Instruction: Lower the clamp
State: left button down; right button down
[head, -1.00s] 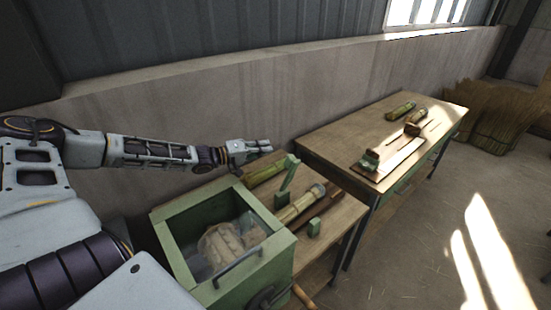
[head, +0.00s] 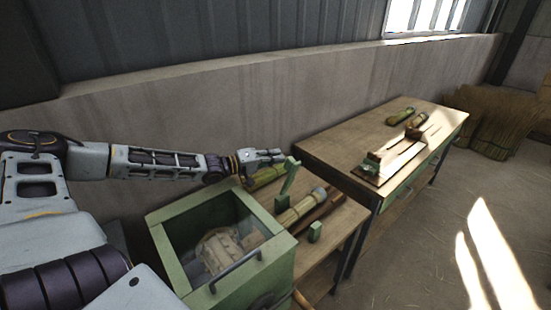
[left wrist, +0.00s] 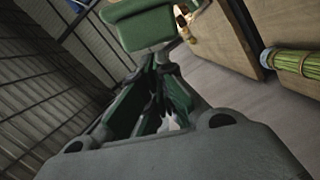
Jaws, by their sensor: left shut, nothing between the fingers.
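The clamp (head: 289,177) is a green lever, standing raised and tilted, on the near workbench in the head view. In the left wrist view a green block, which looks like the clamp's end (left wrist: 143,26), fills the top middle just beyond the fingers. My left gripper (head: 278,156) is shut and empty, reaching in from the left at the height of the clamp's top. Its fingers show in the left wrist view (left wrist: 155,75). I cannot tell whether they touch the clamp. A broom handle or bundle (head: 301,208) lies beside the clamp's foot. My right gripper is out of view.
A small green block (head: 315,232) is on the bench's right. A second workbench (head: 332,142) stands behind right. Straw (head: 490,120) lies at far right.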

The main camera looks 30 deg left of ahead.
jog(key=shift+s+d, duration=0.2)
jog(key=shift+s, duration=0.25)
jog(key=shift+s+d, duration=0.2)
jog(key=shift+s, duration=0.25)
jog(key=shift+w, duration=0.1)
